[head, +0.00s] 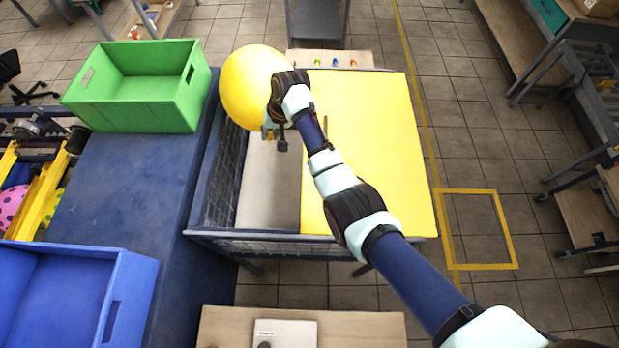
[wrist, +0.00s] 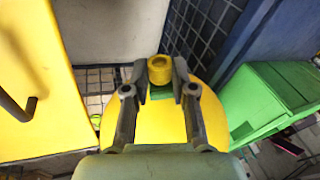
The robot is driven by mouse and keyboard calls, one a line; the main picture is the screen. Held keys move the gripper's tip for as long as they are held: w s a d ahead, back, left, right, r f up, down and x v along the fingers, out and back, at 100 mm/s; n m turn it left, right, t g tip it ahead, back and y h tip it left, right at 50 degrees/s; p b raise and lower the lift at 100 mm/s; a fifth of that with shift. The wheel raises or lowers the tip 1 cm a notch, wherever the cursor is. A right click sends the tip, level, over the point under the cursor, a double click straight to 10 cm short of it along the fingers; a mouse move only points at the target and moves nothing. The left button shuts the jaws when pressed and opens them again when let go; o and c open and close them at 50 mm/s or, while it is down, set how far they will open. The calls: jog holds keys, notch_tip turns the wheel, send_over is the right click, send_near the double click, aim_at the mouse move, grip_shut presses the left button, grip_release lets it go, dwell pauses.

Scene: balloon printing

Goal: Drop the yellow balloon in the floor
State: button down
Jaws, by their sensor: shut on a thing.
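The yellow balloon (head: 250,88) is large and round. In the head view it shows near the top of the mesh-sided bin, beside the green crate. My gripper (head: 272,132) is at its lower right side and partly covers it. In the wrist view, my gripper's fingers (wrist: 160,90) are closed on the balloon's yellow neck piece (wrist: 160,70). The balloon's round body (wrist: 165,120) shows behind and below the fingers. The head view does not show the fingertips clearly. The floor (head: 500,150) is grey tile.
The green crate (head: 140,115) stands left on a blue surface (head: 130,190), with a blue crate (head: 55,300) nearer. The mesh bin (head: 215,180) has a yellow panel (head: 370,150) on its right. A yellow square outline (head: 478,192) marks open floor at right.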

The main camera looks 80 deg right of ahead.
jog(key=c, duration=0.9)
grip_release()
jog(key=shift+o, duration=0.2)
jog(key=shift+r, duration=0.1)
jog(key=v, duration=1.2)
jog(key=shift+a, duration=0.1)
